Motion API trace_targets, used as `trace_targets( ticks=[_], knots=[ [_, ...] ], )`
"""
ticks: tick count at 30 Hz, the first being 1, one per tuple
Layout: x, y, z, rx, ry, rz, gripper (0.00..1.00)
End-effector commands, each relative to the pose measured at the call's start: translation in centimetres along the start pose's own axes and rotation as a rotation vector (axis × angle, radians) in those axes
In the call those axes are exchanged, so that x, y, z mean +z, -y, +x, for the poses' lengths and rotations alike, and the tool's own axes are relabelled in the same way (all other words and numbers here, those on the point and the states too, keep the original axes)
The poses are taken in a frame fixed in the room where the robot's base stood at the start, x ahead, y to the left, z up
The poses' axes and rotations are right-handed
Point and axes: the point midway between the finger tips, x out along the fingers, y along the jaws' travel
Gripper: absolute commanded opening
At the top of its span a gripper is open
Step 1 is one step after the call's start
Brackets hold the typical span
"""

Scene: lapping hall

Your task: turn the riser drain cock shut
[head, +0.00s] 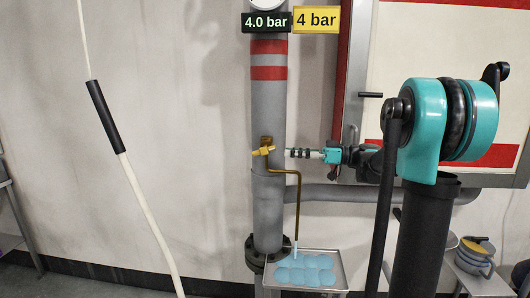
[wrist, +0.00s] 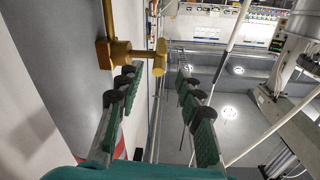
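The riser (head: 268,110) is a grey upright pipe with two red bands. Its brass drain cock (head: 262,149) sits on the pipe's front, above a thin bent brass drain tube (head: 299,200). Pale water shows at the tube's lower end. In the wrist view the cock's brass bar handle (wrist: 160,57) stands at the end of a brass stem. My gripper (head: 290,153) reaches in from the right, close to the riser. In the wrist view its two padded fingers (wrist: 155,88) are apart and empty, with the handle between or just beyond the tips; contact is not clear.
A metal tray (head: 342,283) holding blue water lies below the tube. A grey side pipe (head: 340,193) runs right from the riser. A white cord with a black sleeve (head: 104,117) hangs at left. Signs (head: 316,19) reading 4 bar are above. A red-framed panel (head: 450,40) is behind my arm.

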Motion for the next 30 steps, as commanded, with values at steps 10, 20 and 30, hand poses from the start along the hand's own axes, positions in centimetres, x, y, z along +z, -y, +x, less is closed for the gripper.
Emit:
trace_targets(
  ticks=[10, 20, 30],
  knots=[
    [0.0, 0.1, 6.9, -0.003, 0.001, 0.001, 0.37],
    [0.0, 0.0, 9.9, 0.001, 0.001, 0.001, 0.37],
    [0.0, 0.0, 10.1, 0.002, 0.001, 0.001, 0.32]
  ],
)
